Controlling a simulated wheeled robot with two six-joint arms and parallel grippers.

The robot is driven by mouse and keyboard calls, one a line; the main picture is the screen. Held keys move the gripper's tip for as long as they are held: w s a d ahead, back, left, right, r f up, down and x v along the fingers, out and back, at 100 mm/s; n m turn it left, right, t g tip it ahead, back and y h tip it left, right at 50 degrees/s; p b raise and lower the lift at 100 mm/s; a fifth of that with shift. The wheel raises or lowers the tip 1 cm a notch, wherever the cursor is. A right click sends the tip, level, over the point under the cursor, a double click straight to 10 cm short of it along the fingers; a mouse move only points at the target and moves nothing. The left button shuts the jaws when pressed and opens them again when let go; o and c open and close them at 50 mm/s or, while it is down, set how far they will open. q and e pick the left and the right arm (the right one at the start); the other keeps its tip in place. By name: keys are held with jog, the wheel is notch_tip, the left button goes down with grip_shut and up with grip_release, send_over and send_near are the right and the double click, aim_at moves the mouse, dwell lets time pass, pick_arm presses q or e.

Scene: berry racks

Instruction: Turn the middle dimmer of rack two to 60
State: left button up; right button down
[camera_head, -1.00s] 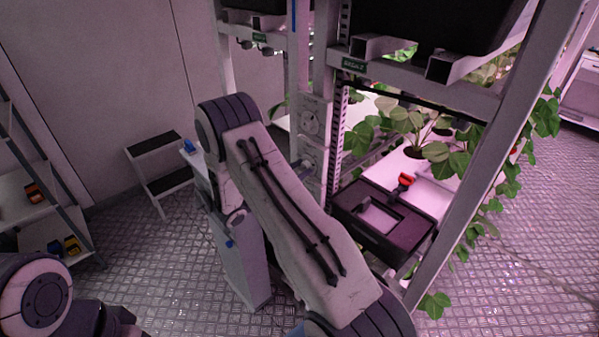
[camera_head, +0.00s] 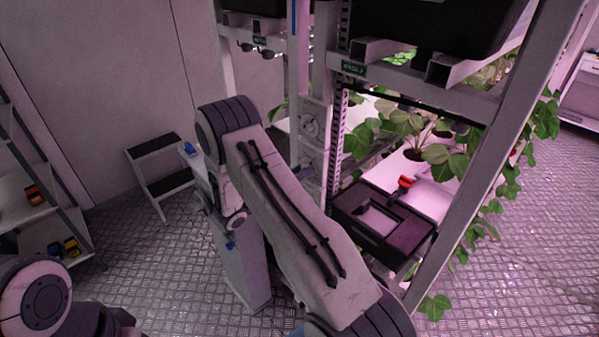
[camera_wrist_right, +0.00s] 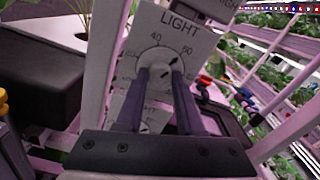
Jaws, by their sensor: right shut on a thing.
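The middle dimmer (camera_wrist_right: 158,62) is a pale plate marked LIGHT with a round white knob and a printed scale showing 40 and 60. A dark mark on the knob appears to point up and right, close to 60. My right gripper (camera_wrist_right: 160,76) is shut on this knob, one finger on each side. Another dial (camera_wrist_right: 144,124) shows lower down between the fingers. In the head view the rack-two post carries an upper dimmer plate (camera_head: 312,121) and one below it (camera_head: 311,160); my right arm hides the gripper there. My left gripper is out of view.
A black tray with a red-handled item (camera_head: 405,182) stands right of the post. Strawberry plants (camera_head: 436,150) fill the rack. A step stool (camera_head: 160,175) and a shelf with small coloured items (camera_head: 62,247) are at left. Open metal floor lies between.

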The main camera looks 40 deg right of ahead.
dwell(0.4)
jog(key=c, duration=0.5)
grip_release()
jog(key=shift+a, duration=0.1)
jog(key=a+b, duration=0.1)
jog(key=a, duration=0.2)
jog(key=a+b, duration=0.1)
jog(key=a, duration=0.3)
jog(key=a+b, duration=0.2)
jog(key=a, duration=0.1)
jog(key=shift+s+a, duration=0.2)
jog(key=shift+s, duration=0.2)
